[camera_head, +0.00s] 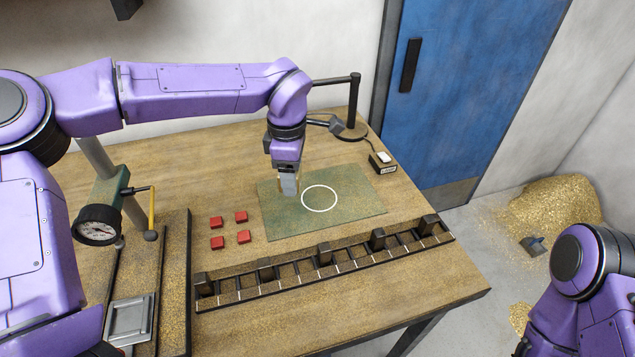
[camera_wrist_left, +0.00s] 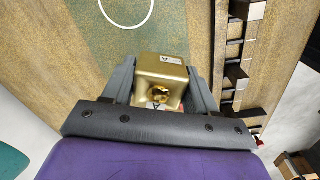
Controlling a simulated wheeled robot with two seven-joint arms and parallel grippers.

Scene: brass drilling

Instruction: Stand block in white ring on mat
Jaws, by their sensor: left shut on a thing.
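My left gripper (camera_head: 288,190) is over the left part of the green mat (camera_head: 355,210), just left of the white ring (camera_head: 303,198). In the left wrist view, it is shut on a brass block (camera_wrist_left: 161,72) with a hole in its face and small printed labels. The block sits between the two grey fingers; in the head view it is mostly hidden by them. Whether it touches the mat cannot be told. The ring, apparently empty, also shows in the left wrist view (camera_wrist_left: 124,27). My right arm is at the lower right of the head view, its gripper out of frame.
Several red squares (camera_head: 217,222) lie left of the mat. A black slotted rack (camera_head: 290,285) with dark blocks runs along the front. A lamp stand (camera_head: 354,100) and small box (camera_head: 382,162) are behind the mat. A dial gauge (camera_head: 97,225) stands at left.

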